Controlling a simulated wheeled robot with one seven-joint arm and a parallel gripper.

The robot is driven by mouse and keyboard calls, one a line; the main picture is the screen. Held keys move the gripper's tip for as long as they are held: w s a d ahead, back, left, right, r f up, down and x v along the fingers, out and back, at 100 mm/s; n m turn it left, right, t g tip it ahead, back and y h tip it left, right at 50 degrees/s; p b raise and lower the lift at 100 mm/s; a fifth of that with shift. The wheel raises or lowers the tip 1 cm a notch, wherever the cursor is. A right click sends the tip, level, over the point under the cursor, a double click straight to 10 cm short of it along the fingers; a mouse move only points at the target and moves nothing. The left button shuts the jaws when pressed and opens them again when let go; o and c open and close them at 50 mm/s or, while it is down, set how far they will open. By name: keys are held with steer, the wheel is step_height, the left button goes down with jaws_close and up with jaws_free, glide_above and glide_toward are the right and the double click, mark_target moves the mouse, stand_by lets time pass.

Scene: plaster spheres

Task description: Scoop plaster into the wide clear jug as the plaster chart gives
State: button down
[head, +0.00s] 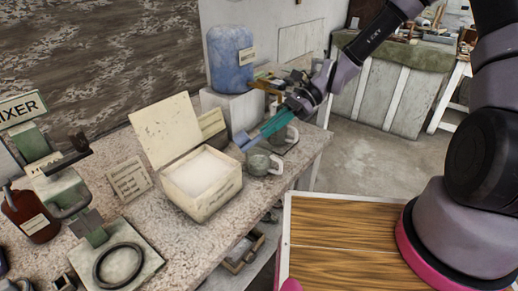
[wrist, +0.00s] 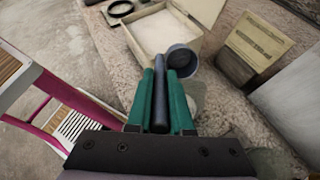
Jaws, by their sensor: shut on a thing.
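My gripper (head: 250,142) has green fingers and is shut on the dark handle of a scoop (wrist: 182,60). In the wrist view the scoop's round cup lies beyond the fingertips, beside the plaster box's near edge. Whether the cup holds plaster I cannot tell. The open plaster box (head: 203,208), full of white powder (head: 203,173), stands left of my gripper. A greyish see-through jug (head: 259,163) with a handle stands just below my gripper. Another vessel (head: 291,136) stands behind it, partly hidden by my gripper. Which one is the wide jug I cannot tell.
A written card (head: 129,180) stands left of the box, its text unreadable; another (head: 212,124) stands behind it. A blue water container (head: 230,60) sits on a white block at the back. A mixer stand (head: 90,228) and brown bottle (head: 32,217) are at left.

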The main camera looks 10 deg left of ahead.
steer(key=shift+s+a+r+t+h, duration=0.25)
steer(key=shift+a+r+t+h, duration=0.1)
steer(key=shift+r+h, duration=0.3)
steer(key=shift+s+a+r+t+h, duration=0.2)
steer(key=shift+a+r+t+h, duration=0.15)
steer(key=shift+r+h, duration=0.3)
steer(key=shift+s+a+r+t+h, duration=0.3)
steer(key=shift+a+r+h, duration=0.15)
steer(key=shift+r, duration=0.3)
steer(key=shift+s+a+r+t+h, duration=0.1)
steer(key=shift+a+r+t+h, duration=0.15)
steer(key=shift+r+h, duration=0.3)
steer(key=shift+s+a+r+t+h, duration=0.1)
steer(key=shift+a+r+t+h, duration=0.05)
steer(key=shift+r+t+h, duration=0.3)
steer(key=a+r+h, duration=0.1)
steer(key=s+a+r+t+h, duration=0.1)
steer(key=h, duration=0.1)
steer(key=r+t+h, duration=0.1)
steer(key=shift+s+a+r+h, duration=0.2)
steer(key=shift+s+a+h, duration=0.05)
steer(key=shift+a, duration=0.15)
steer(key=shift+s+a, duration=0.1)
